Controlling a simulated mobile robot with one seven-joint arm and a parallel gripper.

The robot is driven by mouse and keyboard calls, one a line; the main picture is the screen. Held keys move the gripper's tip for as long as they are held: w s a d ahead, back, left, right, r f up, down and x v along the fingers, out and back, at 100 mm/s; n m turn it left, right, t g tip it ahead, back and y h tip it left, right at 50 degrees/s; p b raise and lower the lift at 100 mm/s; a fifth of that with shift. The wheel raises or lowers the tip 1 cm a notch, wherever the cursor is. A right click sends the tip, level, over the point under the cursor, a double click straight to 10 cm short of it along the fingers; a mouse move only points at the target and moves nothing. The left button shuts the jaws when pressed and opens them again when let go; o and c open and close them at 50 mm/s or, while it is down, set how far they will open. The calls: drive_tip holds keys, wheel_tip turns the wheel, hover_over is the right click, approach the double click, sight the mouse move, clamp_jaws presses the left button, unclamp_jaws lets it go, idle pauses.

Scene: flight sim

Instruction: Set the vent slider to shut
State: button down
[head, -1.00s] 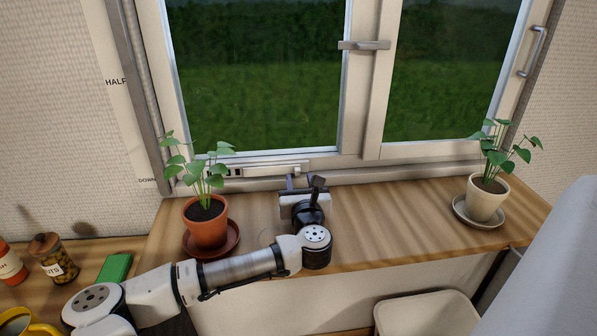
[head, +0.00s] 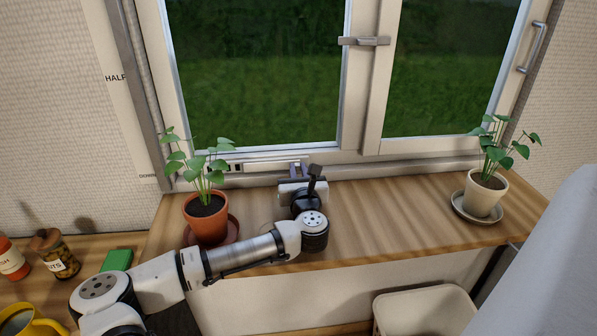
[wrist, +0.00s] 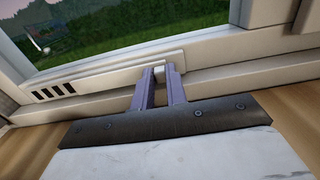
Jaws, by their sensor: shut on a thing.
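The vent slider's pale strip (head: 255,165) runs along the bottom rail of the window. In the wrist view, the vent strip (wrist: 110,77) shows several dark slots (wrist: 53,92) toward its left end. A small pale knob (wrist: 159,73) sits near the strip's right end. My gripper (wrist: 160,78) is shut on this knob, with one purple finger on each side. In the head view, my gripper (head: 299,166) reaches the rail from the sill side, and my wrist partly hides the area below it.
A potted plant in a terracotta pot (head: 206,220) stands left of my wrist, its leaves overlapping the strip's left end. Another plant in a cream pot (head: 484,197) stands at the right. The wooden sill (head: 390,210) between my wrist and the cream pot is clear.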

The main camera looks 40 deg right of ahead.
sight(256, 166)
drive_tip(key=w+a, duration=0.1)
drive_tip(key=a, duration=0.2)
drive_tip(key=w+a+b, duration=0.1)
drive_tip(key=w+a, duration=0.1)
drive_tip(key=a, duration=0.1)
drive_tip(key=w+a+b, duration=0.1)
drive_tip(key=w+a, duration=0.1)
drive_tip(key=shift+w+a, duration=0.25)
drive_tip(key=shift+a, duration=0.15)
drive_tip(key=c, duration=1.4)
unclamp_jaws()
drive_tip(key=shift+a, duration=0.15)
drive_tip(key=shift+s, duration=0.25)
drive_tip(key=b+v, duration=0.3)
drive_tip(key=v, duration=1)
drive_tip(key=shift+s+a, duration=0.1)
drive_tip(key=shift+s, duration=0.05)
